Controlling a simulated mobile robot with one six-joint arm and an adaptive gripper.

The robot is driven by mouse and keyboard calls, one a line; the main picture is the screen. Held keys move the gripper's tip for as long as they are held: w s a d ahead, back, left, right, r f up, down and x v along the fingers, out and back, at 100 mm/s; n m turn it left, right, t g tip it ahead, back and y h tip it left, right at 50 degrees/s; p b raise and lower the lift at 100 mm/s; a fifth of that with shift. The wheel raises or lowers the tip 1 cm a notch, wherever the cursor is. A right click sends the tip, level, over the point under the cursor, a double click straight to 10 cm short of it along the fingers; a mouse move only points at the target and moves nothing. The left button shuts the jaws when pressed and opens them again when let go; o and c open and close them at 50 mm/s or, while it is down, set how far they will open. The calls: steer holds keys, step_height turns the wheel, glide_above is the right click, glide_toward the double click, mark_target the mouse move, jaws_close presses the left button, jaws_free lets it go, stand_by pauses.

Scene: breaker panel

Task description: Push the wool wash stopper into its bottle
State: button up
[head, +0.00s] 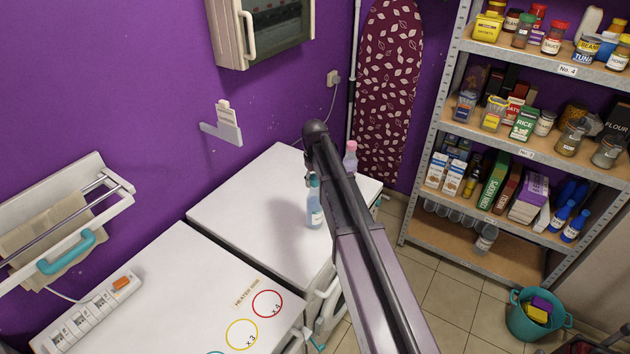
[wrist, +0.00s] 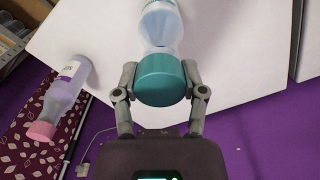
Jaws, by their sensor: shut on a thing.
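A light-blue bottle (head: 314,213) with a teal stopper (head: 314,181) stands upright on the white appliance top, left of my arm. In the wrist view my gripper (wrist: 160,82) is shut on the teal stopper (wrist: 160,80), one finger on each side. The clear blue bottle (wrist: 161,27) lies directly beyond the stopper, in line with it. The stopper meets the neck in this view; how deep it sits cannot be told. I cannot make out my gripper in the head view. The bottle's label is too small to read.
A pink-capped bottle (head: 350,158) stands close by behind my arm; it shows at left in the wrist view (wrist: 62,95). The white appliance top (head: 258,205) is otherwise clear. The purple wall, an ironing board (head: 388,80) and a stocked shelf (head: 530,130) lie beyond.

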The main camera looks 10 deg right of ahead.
steer(key=shift+f+b, duration=0.8)
steer(key=shift+f, duration=0.05)
steer(key=o, duration=1.2)
steer(key=shift+o, duration=0.2)
steer(key=shift+r, duration=0.1)
steer(key=shift+r+p, duration=3.95)
steer(key=shift+p, duration=0.1)
steer(key=shift+s+f, duration=0.1)
steer(key=s+f+m+b, duration=0.1)
steer(key=s+f+b, duration=0.4)
steer(key=s, duration=0.7)
steer(key=s+f+m+b, duration=0.2)
steer(key=s+f+b, duration=0.2)
steer(key=s, duration=0.9)
steer(key=shift+d+f+b, duration=0.3)
steer(key=shift+f+b, duration=0.05)
steer(key=shift+b, duration=0.1)
